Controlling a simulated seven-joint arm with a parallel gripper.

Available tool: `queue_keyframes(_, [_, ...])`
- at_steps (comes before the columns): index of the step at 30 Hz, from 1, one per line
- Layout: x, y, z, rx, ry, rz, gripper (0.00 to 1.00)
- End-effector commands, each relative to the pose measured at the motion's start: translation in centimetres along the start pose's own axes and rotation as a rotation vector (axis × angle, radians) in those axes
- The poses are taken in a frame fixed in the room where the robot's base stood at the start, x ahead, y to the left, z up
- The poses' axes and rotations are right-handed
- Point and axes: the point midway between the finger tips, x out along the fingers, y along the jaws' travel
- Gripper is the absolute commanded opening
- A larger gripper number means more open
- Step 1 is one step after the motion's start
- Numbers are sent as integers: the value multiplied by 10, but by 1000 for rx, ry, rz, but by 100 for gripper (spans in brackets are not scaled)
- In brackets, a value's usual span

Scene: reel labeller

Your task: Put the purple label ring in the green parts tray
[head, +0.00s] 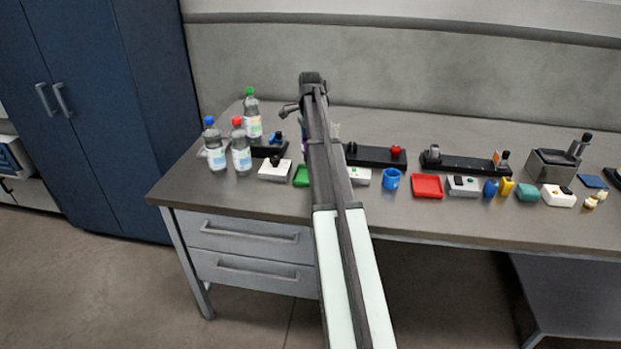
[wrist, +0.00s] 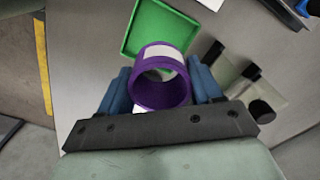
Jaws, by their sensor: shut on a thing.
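The purple label ring (wrist: 163,78) is between the two blue fingers of my gripper (wrist: 163,88) in the wrist view. The gripper is shut on it, and the ring has a white label patch on its upper side. The green parts tray (wrist: 158,27) lies on the bench just beyond the ring in the wrist view, and the ring overlaps its near edge in the picture. The inside of the tray that shows is empty. In the head view only the left part of the green tray (head: 301,176) shows beside my arm, which hides the rest and the gripper.
Several bottles (head: 241,153) stand at the bench's left end. A white box (head: 275,170) lies left of the green tray. Right of my arm are a blue cup (head: 391,179), a red tray (head: 426,186) and black stands (head: 374,155). The bench's front strip is clear.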

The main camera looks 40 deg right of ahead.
Motion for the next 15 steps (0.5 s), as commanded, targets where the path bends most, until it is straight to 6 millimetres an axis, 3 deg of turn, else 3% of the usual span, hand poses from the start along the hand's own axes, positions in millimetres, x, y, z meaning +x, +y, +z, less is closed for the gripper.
queue_keyframes(9, [0, 3, 1, 417, 0, 0, 36])
queue_keyframes(15, [0, 3, 1, 577, 0, 0, 36])
